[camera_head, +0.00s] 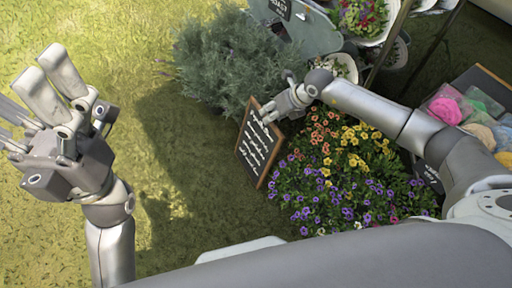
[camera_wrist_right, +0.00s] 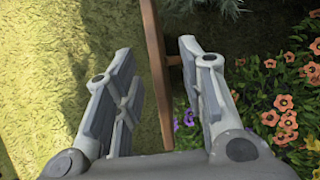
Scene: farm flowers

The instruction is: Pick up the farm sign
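The farm sign (camera_head: 258,142) is a dark board with white writing and a brown wooden frame, standing tilted on the grass beside the flowers. My right gripper (camera_head: 270,114) is at its upper right edge in the head view. In the right wrist view the sign's wooden frame (camera_wrist_right: 155,62) runs between the two spread fingers of the right gripper (camera_wrist_right: 158,85), with gaps on both sides. My left gripper (camera_head: 28,100) is raised over the grass at the left, fingers apart and empty, far from the sign.
A bed of purple, yellow and orange flowers (camera_head: 335,185) lies right of the sign. A grey-green bush (camera_head: 225,60) stands behind it. Colourful bundles (camera_head: 450,105) sit in a dark crate at the right. Open grass (camera_head: 190,205) lies to the left.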

